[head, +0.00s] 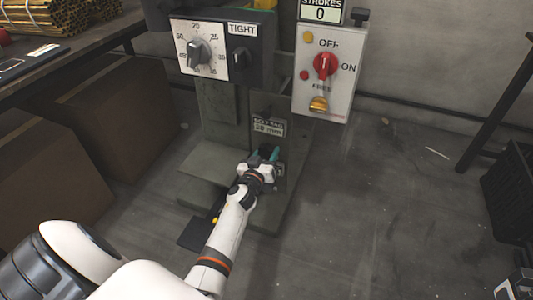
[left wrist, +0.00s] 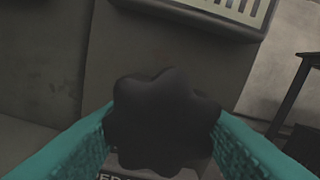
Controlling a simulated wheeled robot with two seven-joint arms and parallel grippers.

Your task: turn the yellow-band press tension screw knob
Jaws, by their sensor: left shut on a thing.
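The press (head: 222,110) stands in the upper middle of the head view, grey-green, with a bit of yellow (head: 262,4) at its top. My left gripper (head: 268,156) is low at the front of the press in the head view. In the left wrist view, a dark lobed knob (left wrist: 160,122) sits between its teal fingers (left wrist: 160,140), which bear on both sides of it. The gripper mostly hides this knob in the head view. I cannot read any label that names the knob.
A dial box (head: 213,80) marked TIGHT and a white switch box (head: 325,80) with a red ON/OFF knob (head: 326,65) are above the gripper. A counter (head: 320,13) reads 0. Cardboard boxes (head: 125,105) stand at left. The floor to the right is mostly clear.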

